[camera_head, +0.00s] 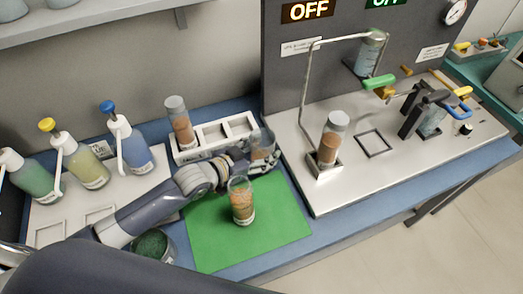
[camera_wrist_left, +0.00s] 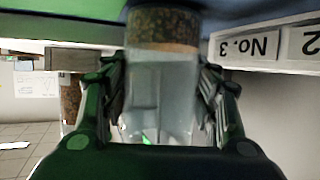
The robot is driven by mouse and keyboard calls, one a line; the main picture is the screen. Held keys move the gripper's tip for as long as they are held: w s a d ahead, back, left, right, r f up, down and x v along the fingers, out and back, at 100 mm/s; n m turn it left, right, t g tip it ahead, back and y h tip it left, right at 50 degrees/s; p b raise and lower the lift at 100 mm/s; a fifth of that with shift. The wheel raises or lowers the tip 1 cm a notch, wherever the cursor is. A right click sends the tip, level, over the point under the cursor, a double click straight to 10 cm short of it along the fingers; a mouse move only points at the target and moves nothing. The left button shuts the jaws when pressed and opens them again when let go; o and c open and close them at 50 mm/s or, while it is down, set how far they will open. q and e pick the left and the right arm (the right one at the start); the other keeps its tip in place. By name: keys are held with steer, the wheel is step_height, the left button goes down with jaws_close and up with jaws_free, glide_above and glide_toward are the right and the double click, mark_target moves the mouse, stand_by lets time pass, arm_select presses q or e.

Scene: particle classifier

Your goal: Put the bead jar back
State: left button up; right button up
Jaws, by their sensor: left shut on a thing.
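In the left wrist view the fingers (camera_wrist_left: 165,100) grip both sides of the clear jar (camera_wrist_left: 160,75). That picture is upside down, with the beads at the top. Rack labels, "No. 3" among them, show beside the jar. Another bead jar (camera_head: 179,122) stands in the rack's left slot. My right gripper is not in view.
A capped jar (camera_head: 333,138) stands in a holder on the machine (camera_head: 400,165). Several pump bottles (camera_head: 88,162) stand at the left.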

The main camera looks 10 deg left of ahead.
mark_target(253, 155)
arm_select(q)
steer(key=shift+f, duration=0.1)
steer(key=o, duration=1.3)
steer(key=shift+s+a, duration=0.1)
steer(key=v, duration=0.7)
steer(key=shift+a+r+b, duration=0.1)
steer(key=shift+r+b, duration=0.1)
steer(key=shift+b, duration=0.15)
